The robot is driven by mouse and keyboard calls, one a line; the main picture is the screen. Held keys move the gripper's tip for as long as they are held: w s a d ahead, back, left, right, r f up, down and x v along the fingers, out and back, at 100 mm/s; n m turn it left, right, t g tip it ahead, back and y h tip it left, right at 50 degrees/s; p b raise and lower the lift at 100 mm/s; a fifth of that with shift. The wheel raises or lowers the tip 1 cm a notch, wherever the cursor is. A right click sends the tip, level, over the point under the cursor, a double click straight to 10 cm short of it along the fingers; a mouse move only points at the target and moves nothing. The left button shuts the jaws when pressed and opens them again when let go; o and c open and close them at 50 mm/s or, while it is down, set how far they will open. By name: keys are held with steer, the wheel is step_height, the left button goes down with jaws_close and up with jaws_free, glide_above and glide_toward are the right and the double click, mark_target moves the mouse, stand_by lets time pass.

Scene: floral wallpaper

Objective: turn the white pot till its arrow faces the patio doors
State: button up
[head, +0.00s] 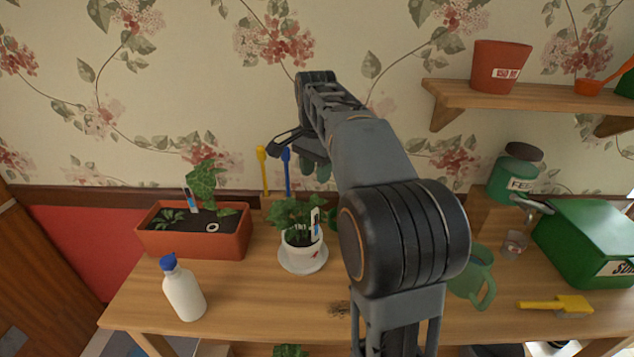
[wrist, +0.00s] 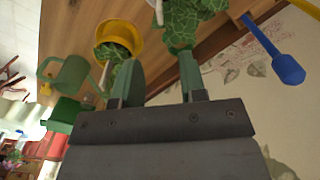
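The white pot (head: 302,248) holds a leafy green plant and a white tag (head: 315,224). It stands upright on a white saucer (head: 303,262) near the middle of the wooden bench. I cannot make out an arrow on it. My gripper (head: 314,170) is above and behind the pot, near the wall, apart from it. In the wrist view my gripper's green fingers (wrist: 158,78) are spread with nothing between them. Leaves (wrist: 182,25) show beyond the fingers; the pot itself is mostly out of that view. I cannot identify the patio doors.
A terracotta planter (head: 195,238) and a white bottle (head: 184,292) stand left. A blue tool (head: 286,170) stands behind the pot. A green watering can (head: 474,278), yellow brush (head: 556,305) and green box (head: 590,243) are right. A yellow pot (wrist: 122,37) shows in the wrist view.

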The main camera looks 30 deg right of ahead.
mark_target(317, 208)
step_height(317, 208, down, 14)
steer(key=shift+d+r+b, duration=0.15)
steer(key=shift+r+b, duration=0.1)
steer(key=shift+b, duration=0.6)
steer(key=shift+c, duration=0.2)
jaws_close()
